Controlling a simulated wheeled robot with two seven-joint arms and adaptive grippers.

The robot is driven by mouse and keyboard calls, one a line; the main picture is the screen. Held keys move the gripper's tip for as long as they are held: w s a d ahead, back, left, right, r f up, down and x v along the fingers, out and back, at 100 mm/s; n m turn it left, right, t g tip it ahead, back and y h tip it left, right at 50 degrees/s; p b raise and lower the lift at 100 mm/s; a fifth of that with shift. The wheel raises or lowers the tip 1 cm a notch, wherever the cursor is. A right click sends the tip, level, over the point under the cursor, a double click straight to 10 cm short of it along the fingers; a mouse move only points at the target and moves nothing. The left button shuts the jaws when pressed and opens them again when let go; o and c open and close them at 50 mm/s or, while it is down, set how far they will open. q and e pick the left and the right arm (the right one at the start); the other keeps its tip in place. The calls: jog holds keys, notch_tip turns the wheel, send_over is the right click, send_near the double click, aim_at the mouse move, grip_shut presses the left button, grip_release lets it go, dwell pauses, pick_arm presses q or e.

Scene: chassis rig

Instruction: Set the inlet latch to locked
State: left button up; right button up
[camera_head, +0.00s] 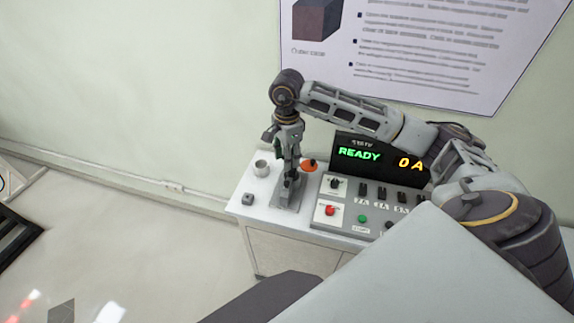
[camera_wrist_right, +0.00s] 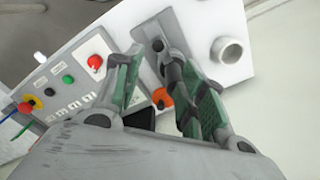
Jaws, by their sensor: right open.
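My right gripper (camera_head: 289,168) reaches down over the left part of the white bench top. Its fingers hide part of a grey plate (camera_head: 287,200) with a dark upright part on it, which may be the inlet latch. In the right wrist view the open fingers (camera_wrist_right: 157,58) with green pads point at that grey plate (camera_wrist_right: 147,38). The dark part (camera_wrist_right: 158,46) shows between the fingertips; I cannot tell contact or its setting. An orange round part (camera_head: 309,164) lies just right of the gripper and also shows in the wrist view (camera_wrist_right: 162,97). My left gripper is out of view.
A control panel (camera_head: 322,221) with a red button, a green button and several dark switches stands to the right. Its display (camera_head: 375,160) reads READY and 0 A. A white cup-like ring (camera_head: 261,168) and a small grey block (camera_head: 248,199) sit left of the gripper.

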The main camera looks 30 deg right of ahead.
jog(key=shift+r, duration=0.85)
